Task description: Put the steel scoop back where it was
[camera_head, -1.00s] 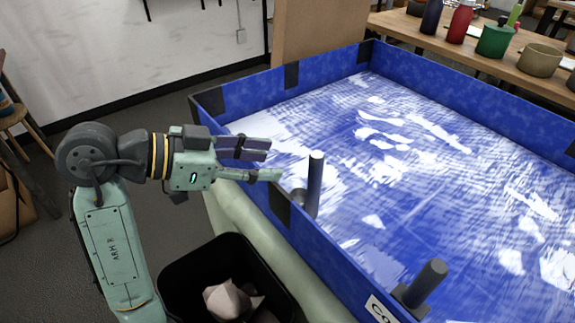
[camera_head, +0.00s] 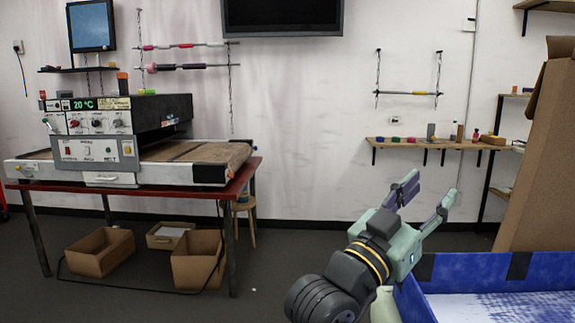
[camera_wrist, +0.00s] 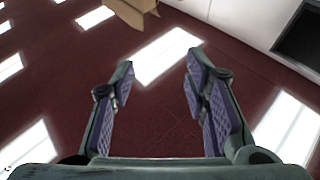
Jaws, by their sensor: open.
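I cannot make out a steel scoop in either current view. Most of the tray is cut off by the head frame.
A conveyor dryer (camera_head: 130,140) stands on a red table (camera_head: 245,175) at left, with cardboard boxes (camera_head: 100,252) below. A wall shelf (camera_head: 400,145) holds small items at back right. A tall cardboard piece (camera_head: 540,170) stands at right. Grey floor between is open.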

